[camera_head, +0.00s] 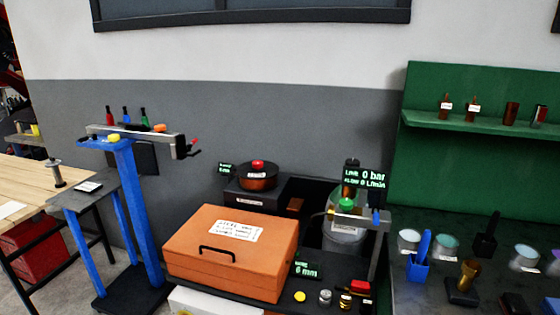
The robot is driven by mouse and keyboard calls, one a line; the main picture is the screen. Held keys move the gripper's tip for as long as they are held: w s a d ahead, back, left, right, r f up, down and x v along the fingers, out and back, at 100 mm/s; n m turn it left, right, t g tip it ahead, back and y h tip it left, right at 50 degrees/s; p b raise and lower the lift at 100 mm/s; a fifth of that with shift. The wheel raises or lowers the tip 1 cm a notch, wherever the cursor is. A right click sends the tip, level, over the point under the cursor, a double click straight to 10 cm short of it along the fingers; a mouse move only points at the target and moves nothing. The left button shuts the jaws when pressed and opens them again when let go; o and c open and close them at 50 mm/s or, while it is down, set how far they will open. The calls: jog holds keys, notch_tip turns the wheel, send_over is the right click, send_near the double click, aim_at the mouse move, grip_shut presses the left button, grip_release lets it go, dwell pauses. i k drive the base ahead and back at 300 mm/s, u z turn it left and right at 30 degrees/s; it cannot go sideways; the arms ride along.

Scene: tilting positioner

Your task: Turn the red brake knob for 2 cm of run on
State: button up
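Several red parts show, and I cannot tell for certain which is the brake knob. A small round red knob (258,164) sits on top of a dark brown round pot-like unit (258,179) at the back. A red piece (360,286) stands at the front right of the dark bench. A small red tip (194,141) shows at the crank on the blue column stand (138,205). A small display (307,270) by the orange box reads what looks like "6 mm". My gripper is not in view.
A closed orange box (235,252) fills the bench's front left. Right of it stand a yellow button (300,297), small metal knobs and a clear vessel (344,238) with a green top. The green-backed bench (470,160) at right is crowded.

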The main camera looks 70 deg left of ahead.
aim_at(257, 164)
jog(key=z, duration=0.85)
jog(key=k, duration=1.95)
jog(key=u, duration=1.35)
